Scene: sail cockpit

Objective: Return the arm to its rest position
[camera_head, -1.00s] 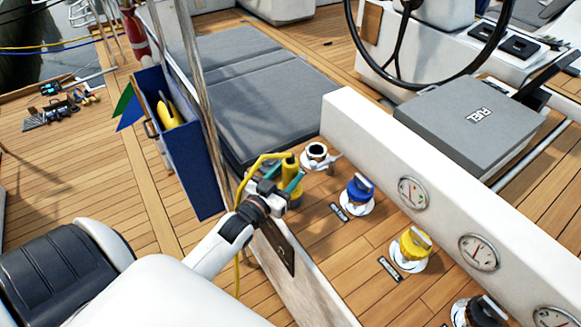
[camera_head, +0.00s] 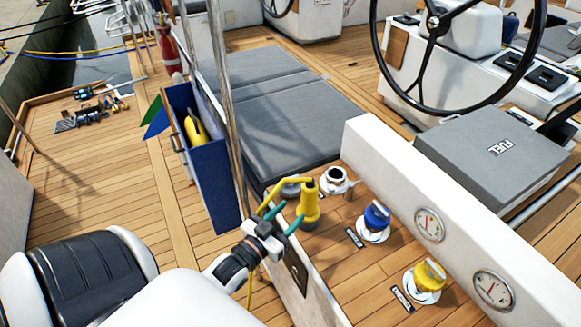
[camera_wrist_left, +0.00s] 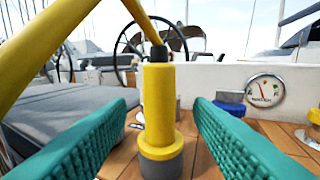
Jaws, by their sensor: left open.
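My left gripper (camera_head: 281,215) is open, with two teal fingers. It is just short of a yellow plug (camera_head: 309,207) with a yellow cable, which stands upright on the wooden console deck. In the left wrist view the plug (camera_wrist_left: 161,110) shows between and beyond the two spread fingers, with a gap on both sides; its base is grey. The fingers hold nothing. My left arm comes in from the bottom of the head view. My right gripper is not in view.
Right of the plug are an open white-rimmed fitting (camera_head: 336,179), a blue-capped fitting (camera_head: 375,220) and a yellow-capped one (camera_head: 426,279). A white gauge panel (camera_head: 460,222) stands behind them. A blue bin (camera_head: 208,170) stands left of the arm.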

